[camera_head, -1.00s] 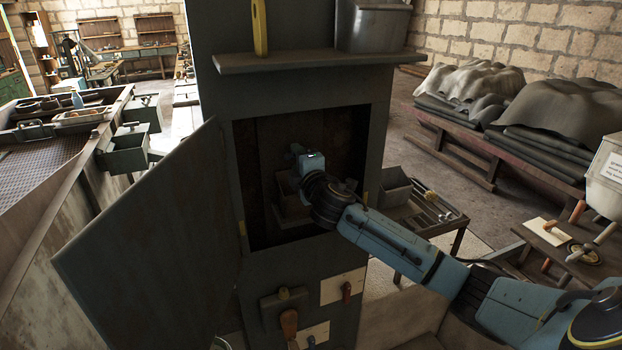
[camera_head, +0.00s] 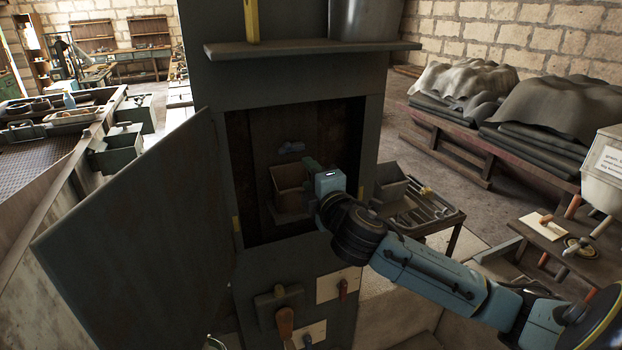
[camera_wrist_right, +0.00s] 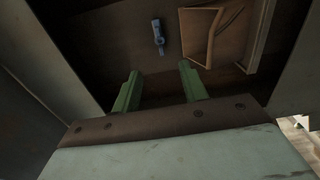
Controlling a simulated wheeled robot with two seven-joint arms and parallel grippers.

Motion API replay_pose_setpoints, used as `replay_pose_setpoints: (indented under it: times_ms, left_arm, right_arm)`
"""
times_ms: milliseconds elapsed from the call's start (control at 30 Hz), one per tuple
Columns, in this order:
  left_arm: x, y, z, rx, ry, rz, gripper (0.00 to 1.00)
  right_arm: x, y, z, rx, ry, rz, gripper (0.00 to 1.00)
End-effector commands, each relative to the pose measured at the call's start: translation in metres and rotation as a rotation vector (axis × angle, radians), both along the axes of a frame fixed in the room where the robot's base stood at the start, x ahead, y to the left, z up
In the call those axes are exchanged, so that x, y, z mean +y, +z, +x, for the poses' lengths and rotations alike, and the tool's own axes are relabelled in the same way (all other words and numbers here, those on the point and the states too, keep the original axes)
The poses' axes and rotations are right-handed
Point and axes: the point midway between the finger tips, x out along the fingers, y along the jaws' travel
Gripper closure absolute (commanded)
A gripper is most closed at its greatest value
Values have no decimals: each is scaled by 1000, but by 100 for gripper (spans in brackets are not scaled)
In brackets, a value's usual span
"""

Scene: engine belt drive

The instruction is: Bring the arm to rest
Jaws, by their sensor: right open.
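My right gripper (camera_head: 310,164) is at the mouth of the open cabinet (camera_head: 375,150), pointing in. Its two green fingers stand apart with nothing between them in the right wrist view (camera_wrist_right: 160,75). A small blue lever (camera_head: 291,148) is on the cabinet's dark back wall, apart from the fingers. It also shows in the right wrist view (camera_wrist_right: 158,38), beyond the fingertips. A brown open box (camera_head: 288,180) sits inside the cabinet, partly hidden by my gripper. My left gripper is out of view.
The cabinet door (camera_head: 140,240) hangs wide open on the left. A shelf (camera_head: 310,50) juts out above the opening. Handles (camera_head: 284,318) stick out below it. A tray table (camera_head: 425,205) and a small wooden table (camera_head: 560,240) stand to the right.

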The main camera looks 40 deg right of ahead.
Motion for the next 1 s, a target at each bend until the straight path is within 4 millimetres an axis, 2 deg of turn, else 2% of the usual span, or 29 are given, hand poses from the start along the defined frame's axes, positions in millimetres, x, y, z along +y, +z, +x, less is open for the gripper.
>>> replay_pose_setpoints:
  times_ms: [367,467,567,733,867,1000]
  left_arm:
    - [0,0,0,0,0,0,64]
    - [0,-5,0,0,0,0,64]
    - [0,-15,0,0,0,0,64]
    - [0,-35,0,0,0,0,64]
    - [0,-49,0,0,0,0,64]
    - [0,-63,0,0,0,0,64]
  right_arm:
    - [0,-2,1,3,0,2,57]
    - [-4,-23,4,30,-8,26,57]
    - [-12,-73,9,96,-24,83,57]
    - [-26,-196,8,251,-70,236,57]
    - [-32,-285,-7,358,-112,352,57]
    - [-32,-380,-36,471,-167,479,57]
